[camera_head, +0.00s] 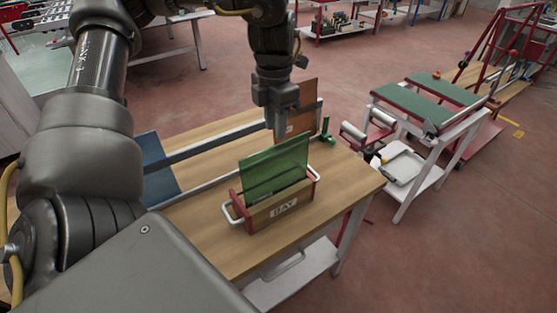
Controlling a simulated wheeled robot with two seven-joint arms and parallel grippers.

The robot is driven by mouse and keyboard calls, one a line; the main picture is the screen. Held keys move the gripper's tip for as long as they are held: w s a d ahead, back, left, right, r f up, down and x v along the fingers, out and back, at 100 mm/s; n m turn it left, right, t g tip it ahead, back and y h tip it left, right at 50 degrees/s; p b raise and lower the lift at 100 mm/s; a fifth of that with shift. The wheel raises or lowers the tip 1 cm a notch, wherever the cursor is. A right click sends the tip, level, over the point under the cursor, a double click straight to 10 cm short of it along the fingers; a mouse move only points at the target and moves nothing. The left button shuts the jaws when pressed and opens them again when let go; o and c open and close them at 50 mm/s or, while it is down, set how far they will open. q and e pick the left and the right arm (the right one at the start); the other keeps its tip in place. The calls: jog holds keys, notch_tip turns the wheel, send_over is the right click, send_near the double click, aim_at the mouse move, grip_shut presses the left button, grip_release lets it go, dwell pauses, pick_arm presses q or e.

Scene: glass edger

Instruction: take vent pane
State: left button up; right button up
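A green glass pane (272,167) stands upright in a wooden box (282,207) labelled "BAY", with red ends and white handles, on the wooden table. A brown-orange pane (305,108) stands behind it, and a blue pane (156,165) stands at the left; I cannot tell which is the vent pane. My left gripper (280,136) points down above the table, behind the green pane and beside the brown-orange one. Its fingers look close together, but the gap between them and any contact with the brown-orange pane are unclear. My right gripper is not in view.
Metal rails (215,140) run along the wooden table (222,236). A small green clamp-like part (325,131) stands near its right end. A white-framed stand with green pads (416,104) is to the right. Red floor (480,230) is clear at the lower right.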

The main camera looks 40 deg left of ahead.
pick_arm(q)
jog(key=f, duration=0.5)
jog(key=shift+s+d+f, duration=0.1)
jog(key=shift+d, duration=0.1)
send_over(277, 176)
jog(key=f, duration=0.4)
jog(key=shift+w+a+f, duration=0.1)
jog(key=shift+w+a, duration=0.1)
grip_shut()
jog(key=shift+p, duration=0.3)
dwell(0.8)
